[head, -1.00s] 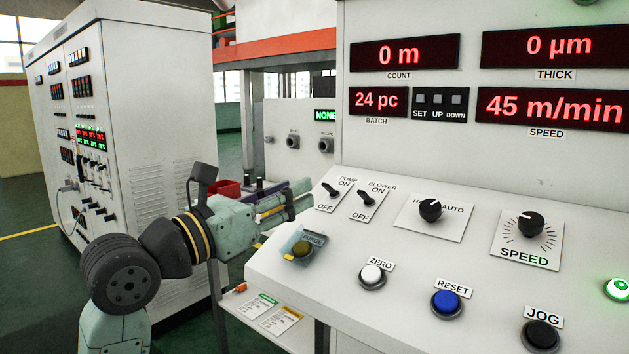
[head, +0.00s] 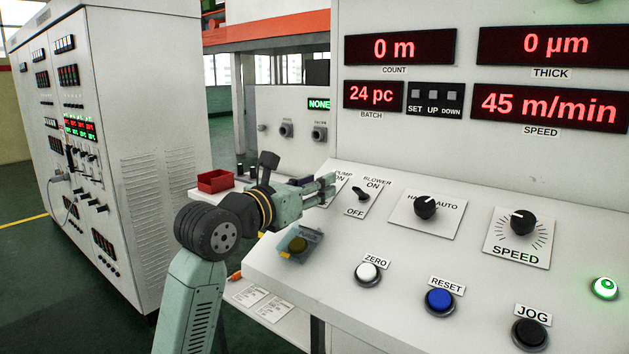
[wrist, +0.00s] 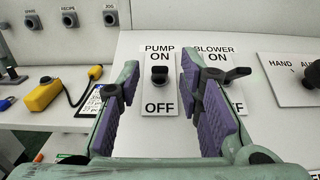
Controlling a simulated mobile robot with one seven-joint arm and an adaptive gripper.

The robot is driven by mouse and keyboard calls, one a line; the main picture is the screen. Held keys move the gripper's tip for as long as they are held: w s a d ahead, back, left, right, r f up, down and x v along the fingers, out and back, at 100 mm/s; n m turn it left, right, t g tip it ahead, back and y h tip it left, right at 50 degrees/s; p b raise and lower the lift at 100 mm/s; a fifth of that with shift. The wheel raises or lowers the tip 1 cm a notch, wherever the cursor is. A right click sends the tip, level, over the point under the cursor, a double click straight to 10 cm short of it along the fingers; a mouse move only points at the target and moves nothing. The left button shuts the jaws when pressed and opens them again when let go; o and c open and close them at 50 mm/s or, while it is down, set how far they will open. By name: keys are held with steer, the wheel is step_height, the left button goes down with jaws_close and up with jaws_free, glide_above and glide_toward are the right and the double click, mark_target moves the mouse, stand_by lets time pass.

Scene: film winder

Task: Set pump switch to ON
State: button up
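The pump switch (wrist: 159,75) is a short black lever on a white plate marked PUMP, ON at the top and OFF at the bottom. In the wrist view it shows between my two finger tips, nearer the ON lettering; its exact tilt is hard to tell. My gripper (wrist: 160,80) is open, with one purple-padded finger on each side of the switch and no clear contact. In the head view my gripper (head: 328,188) reaches over the pump plate (head: 343,176) and hides the lever.
The blower switch (head: 362,195) stands close to the right; my right finger overlaps its plate in the wrist view. A covered purge button (head: 299,243) lies below my gripper. A HAND/AUTO knob (head: 426,206) is further right. A yellow pendant (wrist: 44,94) lies at left.

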steer(key=shift+c, duration=0.5)
jaws_close()
